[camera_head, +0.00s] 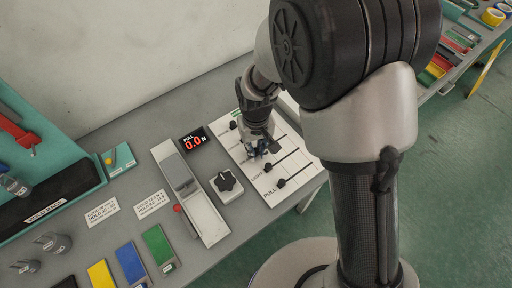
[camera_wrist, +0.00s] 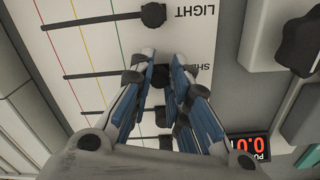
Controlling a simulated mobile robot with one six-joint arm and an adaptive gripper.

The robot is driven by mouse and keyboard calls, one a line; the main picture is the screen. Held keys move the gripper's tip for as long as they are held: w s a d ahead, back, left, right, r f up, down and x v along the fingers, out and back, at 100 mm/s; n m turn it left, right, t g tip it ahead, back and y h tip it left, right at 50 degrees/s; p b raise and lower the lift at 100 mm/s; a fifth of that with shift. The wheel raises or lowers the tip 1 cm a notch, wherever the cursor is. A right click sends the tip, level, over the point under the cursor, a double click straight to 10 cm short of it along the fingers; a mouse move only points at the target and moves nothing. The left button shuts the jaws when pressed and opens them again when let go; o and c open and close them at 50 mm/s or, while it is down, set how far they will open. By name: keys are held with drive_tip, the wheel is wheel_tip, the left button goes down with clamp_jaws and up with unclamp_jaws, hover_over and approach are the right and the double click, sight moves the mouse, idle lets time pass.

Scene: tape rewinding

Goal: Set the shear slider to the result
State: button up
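The white slider panel (camera_head: 238,150) lies on the bench with several slots and dark knobs. In the wrist view it shows upside down. The shear slider's dark knob (camera_wrist: 159,75) is at the right end of its slot, beside the partly hidden "SHEAR" label (camera_wrist: 204,66). My gripper (camera_head: 262,148) points down over the panel. In the wrist view my gripper's fingers (camera_wrist: 165,56) stand a little apart on either side of this knob; I cannot tell whether they touch it. The result display (camera_head: 194,140) reads "PULL 0.0 N" in red.
The light slider's knob (camera_wrist: 153,15) is close to my fingertips. Another dark knob (camera_wrist: 162,117) shows between the fingers. A grey dial box (camera_head: 226,186) and a long pull device (camera_head: 188,188) stand left of the panel. Coloured sample strips (camera_head: 130,262) lie at the front left.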

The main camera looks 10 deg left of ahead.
clamp_jaws()
drive_tip(key=shift+w+d, duration=0.1)
drive_tip(key=w+d, duration=0.2)
drive_tip(key=w, duration=0.1)
drive_tip(key=w+d+p, duration=0.1)
drive_tip(key=w+d, duration=0.2)
idle(0.3)
drive_tip(key=o, duration=0.6)
unclamp_jaws()
drive_tip(key=shift+r, duration=0.1)
wheel_tip(320, 180, up, 12)
drive_tip(key=shift+f, duration=0.1)
